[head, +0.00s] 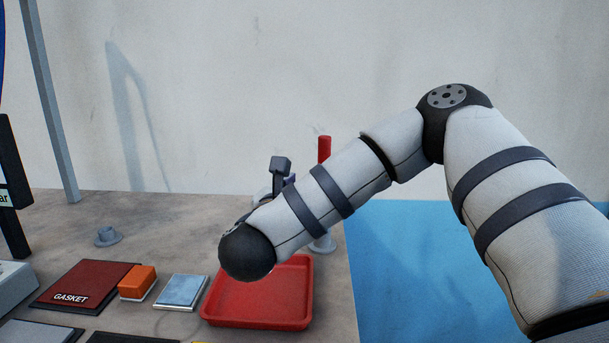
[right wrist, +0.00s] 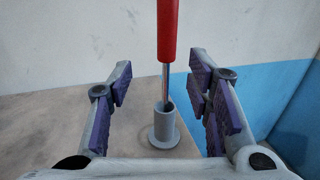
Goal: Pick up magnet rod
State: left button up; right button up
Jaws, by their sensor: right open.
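The magnet rod has a red handle (head: 324,148) and a thin metal shaft. It stands upright in a grey flanged holder (head: 322,243) near the right edge of the table. In the right wrist view the rod (right wrist: 168,30) rises from the holder (right wrist: 165,128), which stands apart from my fingers. My right gripper (right wrist: 161,82) is open, its purple-padded fingers at either side of the rod in the picture, with gaps on both sides. I cannot tell how far the rod is between the pads. In the head view my right arm hides most of that gripper. My left gripper is out of view.
A red tray (head: 258,322) lies in front of the holder, below my right arm. A dark red gasket plate (head: 85,281), an orange block (head: 137,282) and a silver plate (head: 181,291) lie to its left. A small grey flanged piece (head: 108,236) stands farther back, with bare table around it.

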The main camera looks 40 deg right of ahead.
jog(key=b+x, duration=0.1)
jog(key=x, duration=0.2)
jog(key=b+x, duration=0.1)
jog(key=x, duration=0.3)
jog(key=b+x, duration=0.1)
jog(key=x, duration=0.2)
jog(key=shift+s+d+f, duration=0.15)
jog(key=shift+s+d, duration=0.1)
jog(key=shift+d, duration=0.25)
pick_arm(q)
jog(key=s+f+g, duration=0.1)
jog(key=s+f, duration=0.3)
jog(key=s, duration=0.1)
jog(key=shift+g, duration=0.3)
pick_arm(e)
grip_shut()
